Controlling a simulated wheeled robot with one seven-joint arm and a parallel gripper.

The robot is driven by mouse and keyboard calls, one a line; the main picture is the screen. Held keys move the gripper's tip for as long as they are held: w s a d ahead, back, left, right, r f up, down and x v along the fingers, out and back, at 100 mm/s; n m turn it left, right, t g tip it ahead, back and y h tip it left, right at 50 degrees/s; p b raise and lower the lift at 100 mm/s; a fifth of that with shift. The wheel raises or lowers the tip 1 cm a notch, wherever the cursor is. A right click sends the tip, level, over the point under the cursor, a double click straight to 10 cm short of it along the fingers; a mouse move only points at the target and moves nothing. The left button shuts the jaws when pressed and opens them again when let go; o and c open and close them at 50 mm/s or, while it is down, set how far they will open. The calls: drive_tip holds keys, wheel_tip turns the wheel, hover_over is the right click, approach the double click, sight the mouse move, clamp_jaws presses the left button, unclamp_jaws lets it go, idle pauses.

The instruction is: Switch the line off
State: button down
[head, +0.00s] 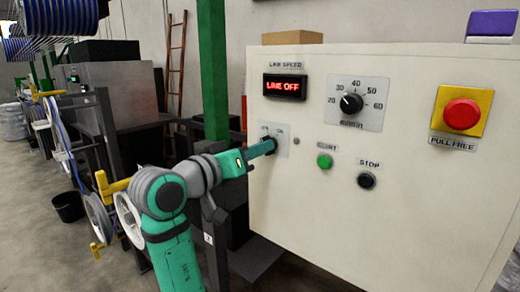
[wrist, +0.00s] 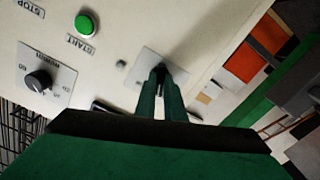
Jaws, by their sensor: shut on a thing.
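The white control panel (head: 400,220) fills the right of the head view. Its display (head: 285,87) reads LINE OFF in red. My gripper (head: 271,146) reaches the switch plate (head: 283,138) at the panel's left side. Its fingers are shut on the small dark switch knob, which they mostly hide. In the wrist view the green fingers (wrist: 160,85) meet at the knob in front of the plate (wrist: 177,66). The knob's exact angle cannot be read.
The panel also carries a speed dial (head: 351,103), a green start button (head: 325,160), a black stop button (head: 366,180) and a red emergency button (head: 462,113). A cardboard-coloured box (head: 292,38) and a purple item (head: 492,24) sit on top. A green post (head: 213,80) stands left of the panel.

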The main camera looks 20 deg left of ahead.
drive_tip(key=shift+a+n, duration=0.1)
drive_tip(key=shift+n, duration=0.5)
drive_tip(key=c, duration=1.8)
unclamp_jaws()
drive_tip(key=shift+c, duration=0.2)
drive_tip(key=shift+s, duration=0.1)
drive_tip(key=v, duration=1)
drive_tip(key=shift+s, duration=0.35)
drive_tip(key=shift+a, duration=0.2)
